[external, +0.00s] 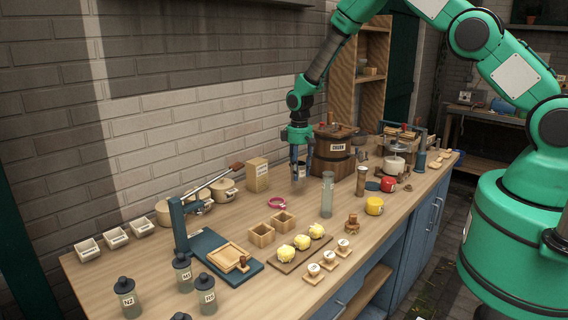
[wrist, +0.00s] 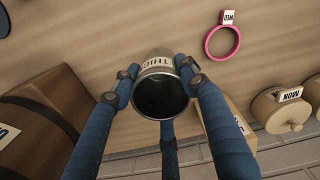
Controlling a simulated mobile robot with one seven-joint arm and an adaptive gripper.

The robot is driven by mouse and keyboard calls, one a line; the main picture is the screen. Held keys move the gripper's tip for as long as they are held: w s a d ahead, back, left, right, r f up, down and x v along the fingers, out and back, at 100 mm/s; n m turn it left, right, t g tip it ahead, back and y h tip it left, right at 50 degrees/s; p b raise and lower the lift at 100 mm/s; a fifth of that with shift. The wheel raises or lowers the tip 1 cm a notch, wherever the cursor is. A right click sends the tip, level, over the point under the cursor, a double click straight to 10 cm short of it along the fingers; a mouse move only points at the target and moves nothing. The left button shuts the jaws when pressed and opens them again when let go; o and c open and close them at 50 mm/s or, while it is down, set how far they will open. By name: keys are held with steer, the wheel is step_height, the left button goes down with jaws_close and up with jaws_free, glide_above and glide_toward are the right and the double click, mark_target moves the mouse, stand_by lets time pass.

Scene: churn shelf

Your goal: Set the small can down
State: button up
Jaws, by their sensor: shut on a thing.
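The small can (wrist: 160,98) is a grey metal cylinder with an open, dark top and a pale label that is partly readable. In the wrist view, my gripper (wrist: 162,90) has its blue fingers closed around it. In the external view, my gripper (external: 299,172) points down over the back middle of the wooden worktop (external: 330,245), just left of the wooden churn. The can (external: 301,170) shows there only as a small grey shape between the fingers. I cannot tell whether its base touches the worktop.
The wooden churn (external: 331,158) stands close on the right. A pink ring (external: 277,202) with a tag lies in front to the left. A tan box (external: 257,175) and lidded pots (external: 223,190) stand to the left. A clear glass cylinder (external: 327,195) stands in front.

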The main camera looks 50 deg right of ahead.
steer(key=shift+f, duration=2.05)
steer(key=shift+f, duration=0.15)
steer(key=o, duration=1.2)
step_height(320, 180, up, 12)
steer(key=shift+b, duration=0.35)
steer(key=shift+r, duration=0.2)
